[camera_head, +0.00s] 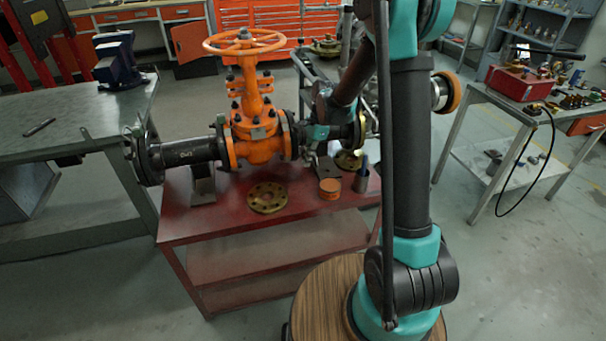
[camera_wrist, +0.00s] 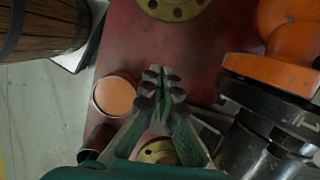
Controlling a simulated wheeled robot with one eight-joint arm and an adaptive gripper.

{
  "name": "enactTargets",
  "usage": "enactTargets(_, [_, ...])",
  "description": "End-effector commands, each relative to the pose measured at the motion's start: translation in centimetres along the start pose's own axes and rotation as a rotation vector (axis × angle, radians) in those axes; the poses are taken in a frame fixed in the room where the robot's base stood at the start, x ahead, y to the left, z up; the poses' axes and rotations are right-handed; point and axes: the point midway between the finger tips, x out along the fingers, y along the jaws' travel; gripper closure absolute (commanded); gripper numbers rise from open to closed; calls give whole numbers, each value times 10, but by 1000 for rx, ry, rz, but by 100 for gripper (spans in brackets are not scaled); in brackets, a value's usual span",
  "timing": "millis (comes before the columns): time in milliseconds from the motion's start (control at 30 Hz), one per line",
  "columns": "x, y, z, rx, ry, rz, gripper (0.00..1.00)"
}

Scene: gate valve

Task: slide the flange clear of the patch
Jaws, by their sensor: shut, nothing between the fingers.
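A round brass flange (camera_head: 267,198) with bolt holes lies flat on the red table (camera_head: 225,213), in front of the orange gate valve (camera_head: 257,140). Part of this flange also shows at the top edge of the wrist view (camera_wrist: 172,6). A second brass flange (camera_head: 348,160) lies farther right, partly hidden by my arm; it shows between my gripper's linkages in the wrist view (camera_wrist: 160,152). My gripper (camera_wrist: 160,82) is shut and empty above the table, apart from the first flange. I cannot make out a patch, nor the fingertips in the head view.
An orange-topped tin (camera_head: 330,188) and a dark cup (camera_head: 362,180) stand right of the first flange. The valve's pipe (camera_head: 185,153) and its support (camera_head: 203,186) border the table's back. Bare red surface lies around the first flange.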

Motion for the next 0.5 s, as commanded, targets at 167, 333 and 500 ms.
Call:
enactTargets(167, [18,-1,0,1,0,1,100])
enactTargets(333, [49,-1,0,0,0,0,100])
enactTargets(500, [82,0,0,0,0,0,100])
